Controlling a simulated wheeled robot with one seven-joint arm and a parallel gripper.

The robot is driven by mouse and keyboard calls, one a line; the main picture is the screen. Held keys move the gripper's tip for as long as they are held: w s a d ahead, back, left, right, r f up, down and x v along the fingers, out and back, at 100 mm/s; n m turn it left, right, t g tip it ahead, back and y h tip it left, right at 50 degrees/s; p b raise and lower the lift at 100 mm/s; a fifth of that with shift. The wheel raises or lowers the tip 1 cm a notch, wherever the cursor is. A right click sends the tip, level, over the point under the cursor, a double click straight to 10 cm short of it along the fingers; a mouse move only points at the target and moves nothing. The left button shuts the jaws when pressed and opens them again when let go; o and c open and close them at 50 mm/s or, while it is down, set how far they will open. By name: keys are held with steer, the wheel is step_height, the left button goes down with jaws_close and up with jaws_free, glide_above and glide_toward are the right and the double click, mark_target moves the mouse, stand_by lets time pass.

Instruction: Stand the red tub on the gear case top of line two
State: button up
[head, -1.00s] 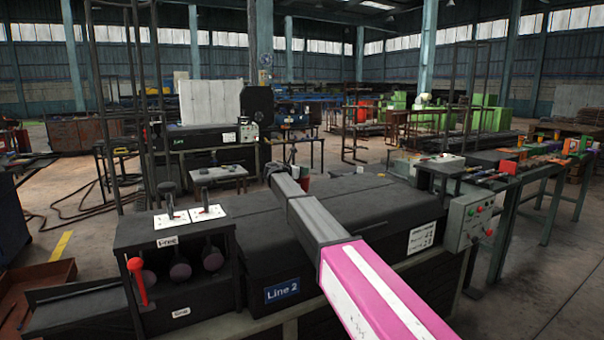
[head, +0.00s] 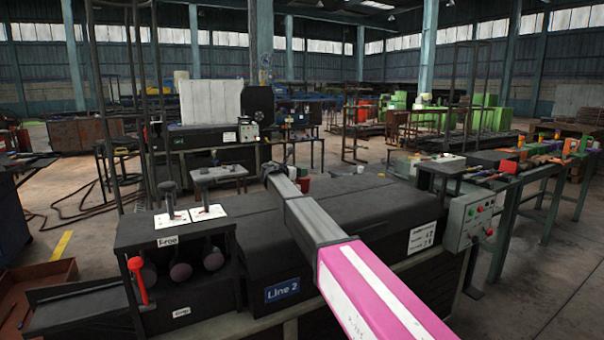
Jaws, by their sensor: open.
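The Line 2 machine stands in front of me, with a blue "Line 2" sign (head: 282,290) on its front. Its long black case top (head: 370,211) runs across the middle of the view. A small red tub (head: 303,184) shows just right of my arm's far end, at the back edge of the black top. It looks upright; its base contact is hard to make out. My gripper (head: 271,168) is at the far end of my outstretched arm, just left of the tub. It is open and appears apart from the tub, though its fingers are small and partly hidden.
Two levers on white plates (head: 190,214) and a red handle (head: 137,279) are at the left of the machine. A grey button box (head: 474,221) is at its right end. A bench (head: 530,172) with coloured parts stands further right. Another machine (head: 200,136) stands behind.

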steer(key=v, duration=1)
